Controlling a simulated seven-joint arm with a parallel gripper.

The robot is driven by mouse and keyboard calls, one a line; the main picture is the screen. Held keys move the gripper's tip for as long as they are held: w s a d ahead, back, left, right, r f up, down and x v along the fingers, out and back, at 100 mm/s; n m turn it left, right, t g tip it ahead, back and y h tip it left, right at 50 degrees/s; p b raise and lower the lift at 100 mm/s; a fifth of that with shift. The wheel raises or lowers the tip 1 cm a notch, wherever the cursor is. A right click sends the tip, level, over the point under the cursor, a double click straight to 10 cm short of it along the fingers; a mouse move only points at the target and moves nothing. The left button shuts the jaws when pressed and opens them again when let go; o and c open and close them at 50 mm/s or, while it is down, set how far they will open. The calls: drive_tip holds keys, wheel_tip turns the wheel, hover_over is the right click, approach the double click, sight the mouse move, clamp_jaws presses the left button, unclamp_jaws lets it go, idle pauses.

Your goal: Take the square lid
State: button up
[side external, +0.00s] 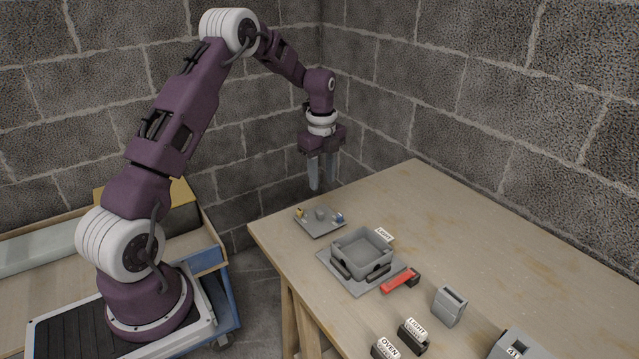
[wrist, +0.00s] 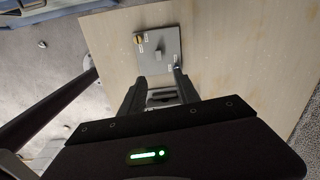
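The square lid (side external: 318,229) is a flat grey plate lying near the table's back left edge. It has a grey knob in its middle and small coloured pieces at its corners, one of them yellow. The lid also shows in the wrist view (wrist: 169,61), just beyond the fingertips. My gripper (side external: 323,184) is above the table's back edge, higher than the lid and apart from it. Its two fingers point down, spread apart and empty, as the wrist view (wrist: 160,78) also shows.
An open grey square box (side external: 361,258) on a base plate stands in front of the lid. A red-handled piece (side external: 398,283), a grey block (side external: 449,306) and dark labelled blocks (side external: 413,337) lie further forward. The table's right back is clear. Block walls stand behind.

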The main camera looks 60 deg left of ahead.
sight(320, 212)
drive_tip(key=f, duration=0.1)
drive_tip(key=a+f, duration=0.1)
drive_tip(key=f+m, duration=0.1)
drive_tip(key=shift+w+a+f, duration=0.1)
drive_tip(key=shift+a, duration=0.15)
drive_tip(key=shift+f, duration=4.35)
clamp_jaws()
drive_tip(key=shift+r, duration=1.05)
drive_tip(key=shift+r, duration=0.15)
